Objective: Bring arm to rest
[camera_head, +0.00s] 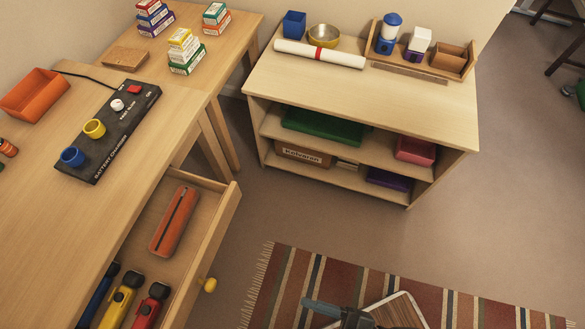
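A dark grey part that looks like my gripper (330,309) shows at the bottom edge, over the striped rug. Most of it is cut off by the frame, and I cannot tell whether its fingers are open or shut. I see nothing clearly held in it. The rest of my arm is out of view.
A desk (40,215) with an open drawer (212,215) stands on the left; its yellow knob (209,285) sticks out. A low shelf (385,105) stands at the back. A wood-coloured, pale-rimmed thing (400,312) lies beside the grey part. Carpet (330,215) between is clear.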

